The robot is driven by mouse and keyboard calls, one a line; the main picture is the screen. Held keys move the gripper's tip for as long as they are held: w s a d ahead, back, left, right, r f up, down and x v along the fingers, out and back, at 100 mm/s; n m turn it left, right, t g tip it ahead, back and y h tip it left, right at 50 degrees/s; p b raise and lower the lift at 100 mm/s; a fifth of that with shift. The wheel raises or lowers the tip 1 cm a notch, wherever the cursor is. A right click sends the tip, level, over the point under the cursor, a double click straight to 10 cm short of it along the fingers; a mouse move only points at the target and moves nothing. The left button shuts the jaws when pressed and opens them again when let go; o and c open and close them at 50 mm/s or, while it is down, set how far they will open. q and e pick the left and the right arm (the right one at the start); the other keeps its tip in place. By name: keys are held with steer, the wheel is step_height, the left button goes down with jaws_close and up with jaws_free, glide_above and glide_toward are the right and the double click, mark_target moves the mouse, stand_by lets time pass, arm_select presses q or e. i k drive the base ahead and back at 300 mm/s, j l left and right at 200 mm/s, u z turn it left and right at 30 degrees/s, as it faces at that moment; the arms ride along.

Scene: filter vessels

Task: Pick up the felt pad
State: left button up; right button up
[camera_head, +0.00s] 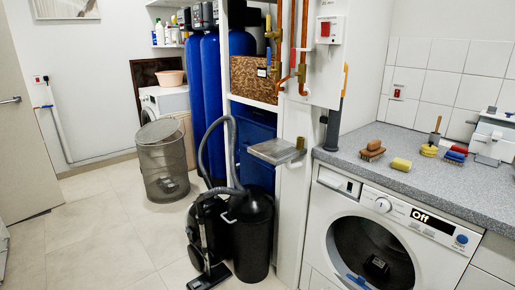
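I cannot make out with certainty which thing is the felt pad. Several small items lie on the grey speckled counter (440,184) at the right. They are a brown brush (372,151), a yellow block (401,164), a small yellow item (428,150) and a red and blue item (455,155). They are too small to tell their material. Neither of my grippers is in view.
A washing machine (345,205) stands under the counter. A white device (492,138) sits at the counter's right end. A vacuum cleaner (206,230), black bin (252,235) and mesh basket (163,160) stand on the floor. The tiled floor (90,235) at left is clear.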

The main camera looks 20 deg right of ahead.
mark_target(402, 165)
steer(key=i+z, duration=0.2)
steer(key=z, duration=0.25)
steer(key=i+j+z, duration=0.15)
steer(key=z, duration=0.25)
steer(key=i+j+z, duration=0.15)
steer(key=z, duration=0.3)
steer(key=i+j+z, duration=0.15)
steer(key=j+z, duration=0.3)
steer(key=i+j+z, duration=0.2)
steer(key=j+z, duration=0.3)
steer(key=i+j+z, duration=0.1)
steer(key=j+z, duration=0.85)
steer(key=i+l, duration=0.05)
